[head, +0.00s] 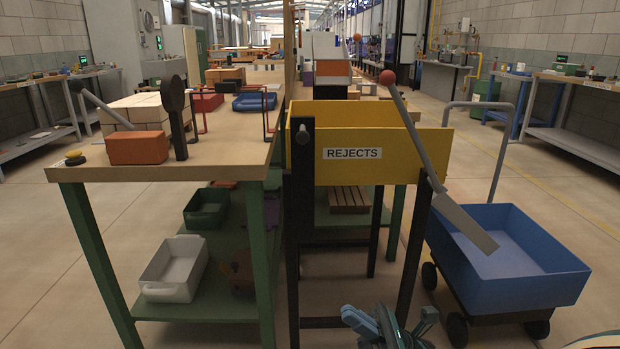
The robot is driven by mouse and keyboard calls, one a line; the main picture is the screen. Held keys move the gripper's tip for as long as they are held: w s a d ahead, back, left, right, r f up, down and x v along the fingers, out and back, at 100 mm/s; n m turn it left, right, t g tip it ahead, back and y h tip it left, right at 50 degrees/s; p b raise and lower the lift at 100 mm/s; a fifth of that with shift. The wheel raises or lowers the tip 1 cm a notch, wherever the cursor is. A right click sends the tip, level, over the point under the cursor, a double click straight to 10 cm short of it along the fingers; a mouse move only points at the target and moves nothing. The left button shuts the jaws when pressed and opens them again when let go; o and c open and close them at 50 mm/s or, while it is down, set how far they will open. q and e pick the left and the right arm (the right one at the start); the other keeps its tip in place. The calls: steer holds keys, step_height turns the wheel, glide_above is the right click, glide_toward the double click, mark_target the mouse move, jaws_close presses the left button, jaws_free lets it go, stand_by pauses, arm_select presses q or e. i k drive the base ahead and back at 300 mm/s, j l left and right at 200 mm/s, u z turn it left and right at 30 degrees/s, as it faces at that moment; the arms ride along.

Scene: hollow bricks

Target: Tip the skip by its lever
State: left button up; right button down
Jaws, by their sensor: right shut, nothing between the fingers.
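The yellow skip (400,168), labelled REJECTS, hangs in a dark frame (293,240) and looks level, not tipped. Its grey lever (412,130) is on the skip's right side and slants up and left to a red ball knob (387,77). A flat grey bar (465,222) runs from the lever's lower end down to the right, over the blue cart's edge. My right gripper (390,328) is low at the bottom edge, well below the skip and the knob, apart from both. It is shut and empty, partly cut off by the frame. My left gripper is out of view.
A blue cart (520,280) with a grey handle stands right of the skip, its visible inside empty. Open floor lies beyond the cart.

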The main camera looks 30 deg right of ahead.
mark_target(358, 142)
steer(key=i+l, duration=0.4)
steer(key=i, duration=0.15)
steer(key=i+l, duration=0.4)
steer(key=i, duration=0.15)
steer(key=i+l, duration=0.35)
steer(key=i, duration=0.15)
